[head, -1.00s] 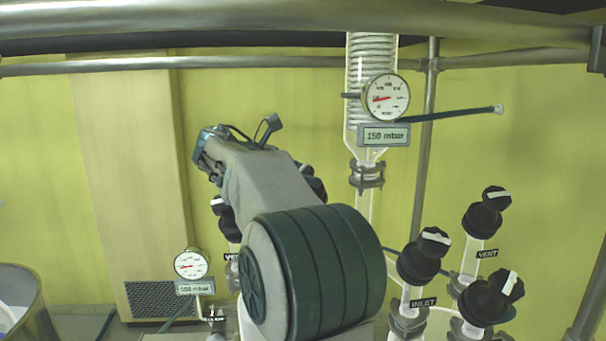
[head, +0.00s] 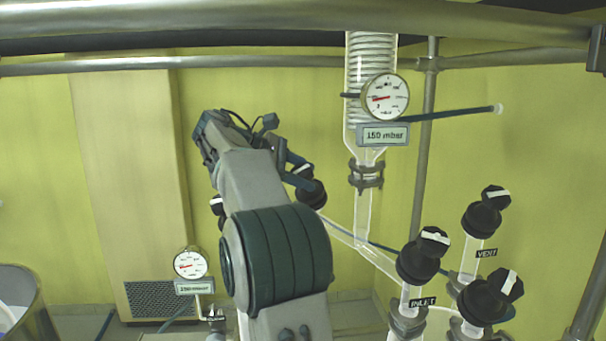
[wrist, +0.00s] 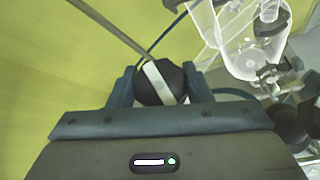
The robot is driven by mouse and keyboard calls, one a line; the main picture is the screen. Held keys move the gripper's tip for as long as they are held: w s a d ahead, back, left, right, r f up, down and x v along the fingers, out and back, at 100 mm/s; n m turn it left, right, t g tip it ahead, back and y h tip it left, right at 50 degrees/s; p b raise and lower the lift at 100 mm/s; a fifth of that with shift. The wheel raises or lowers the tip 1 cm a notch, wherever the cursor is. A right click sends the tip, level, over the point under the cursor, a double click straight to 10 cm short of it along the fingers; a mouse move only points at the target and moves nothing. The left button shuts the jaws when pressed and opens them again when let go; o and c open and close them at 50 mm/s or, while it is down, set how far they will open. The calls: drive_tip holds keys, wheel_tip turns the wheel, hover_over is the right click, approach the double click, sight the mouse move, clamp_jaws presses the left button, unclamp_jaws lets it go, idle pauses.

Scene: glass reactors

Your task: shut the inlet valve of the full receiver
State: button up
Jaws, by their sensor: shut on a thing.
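In the wrist view, my gripper (wrist: 161,78) is shut on a black valve knob (wrist: 176,79). A white bar crosses the knob's face at a slant. In the head view, my gripper (head: 300,170) is at the black knob (head: 311,194), just right of my wrist. My arm hides most of the left valve group, so I cannot read this knob's label. The right group has an inlet knob (head: 418,262) with an INLET label, a vent knob (head: 481,219) with a VENT label, and another black knob (head: 484,303). No receiver's fill level shows.
A glass condenser (head: 370,60) hangs at the back with a round gauge (head: 386,97) and a 150 mbar display (head: 383,135). A second gauge (head: 190,263) stands lower left. Metal rails (head: 250,66) frame the scene. A steel vessel (head: 40,310) is at the lower left.

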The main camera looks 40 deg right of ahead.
drive_tip(key=shift+m+g+y, duration=0.5)
drive_tip(key=shift+m+y, duration=0.5)
drive_tip(key=shift+m, duration=0.7)
drive_tip(key=o, duration=1)
drive_tip(key=shift+a+r, duration=0.1)
